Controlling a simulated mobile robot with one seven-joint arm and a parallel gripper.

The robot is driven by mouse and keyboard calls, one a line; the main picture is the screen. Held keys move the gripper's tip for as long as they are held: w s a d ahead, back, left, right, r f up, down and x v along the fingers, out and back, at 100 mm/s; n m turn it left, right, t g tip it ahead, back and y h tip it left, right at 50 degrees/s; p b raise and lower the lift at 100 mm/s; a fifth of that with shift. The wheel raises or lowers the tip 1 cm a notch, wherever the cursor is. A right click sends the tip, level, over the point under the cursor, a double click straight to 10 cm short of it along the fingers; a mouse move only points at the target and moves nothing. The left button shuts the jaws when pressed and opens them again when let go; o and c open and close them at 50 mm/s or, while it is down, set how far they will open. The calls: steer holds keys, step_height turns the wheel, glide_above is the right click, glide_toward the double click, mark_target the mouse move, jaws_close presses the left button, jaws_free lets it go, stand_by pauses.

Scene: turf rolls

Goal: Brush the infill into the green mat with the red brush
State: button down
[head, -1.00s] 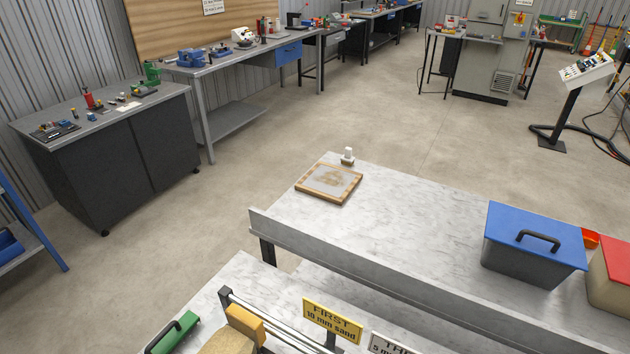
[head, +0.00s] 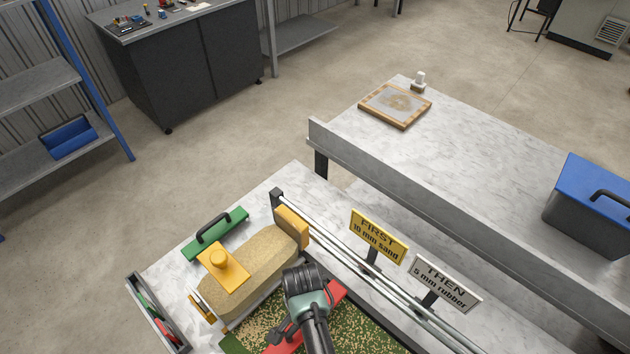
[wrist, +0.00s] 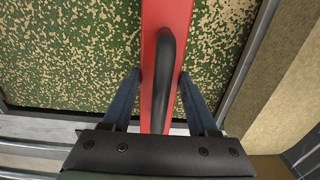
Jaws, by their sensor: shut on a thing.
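The red brush (head: 335,292) lies across the green mat (head: 365,332), partly hidden under my arm. In the wrist view the red brush (wrist: 153,20) runs up the middle, with its black handle between the fingers of my gripper (wrist: 159,78). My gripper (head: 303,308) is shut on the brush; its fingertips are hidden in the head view. The mat (wrist: 70,50) is covered in uneven tan infill specks with green showing between them. Whether the bristles touch the mat is hidden.
Metal rails (head: 345,255) and two signs, FIRST (head: 378,237) and THEN (head: 445,283), border the right side. A framed tray (head: 395,105) sits farther back.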

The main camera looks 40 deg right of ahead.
steer(key=w+b, duration=0.1)
steer(key=w, duration=0.1)
steer(key=w+b, duration=0.2)
steer(key=w, duration=0.1)
steer(key=shift+w+a+f, duration=0.1)
steer(key=shift+w+a, duration=0.05)
steer(key=shift+a, duration=0.05)
steer(key=shift+w, duration=0.4)
steer(key=shift+f+b, duration=1.3)
steer(key=shift+f, duration=0.05)
stand_by(0.9)
steer(key=shift+r, duration=0.1)
steer(key=shift+s+p, duration=0.1)
steer(key=shift+p, duration=0.2)
steer(key=shift+s+p, duration=0.3)
steer(key=s+p, duration=0.3)
steer(key=s, duration=0.1)
steer(key=shift+s+d+p, duration=0.1)
steer(key=shift+d+p, duration=0.05)
steer(key=shift+p, duration=0.15)
steer(key=shift+s+p, duration=0.35)
steer(key=shift+s, duration=0.4)
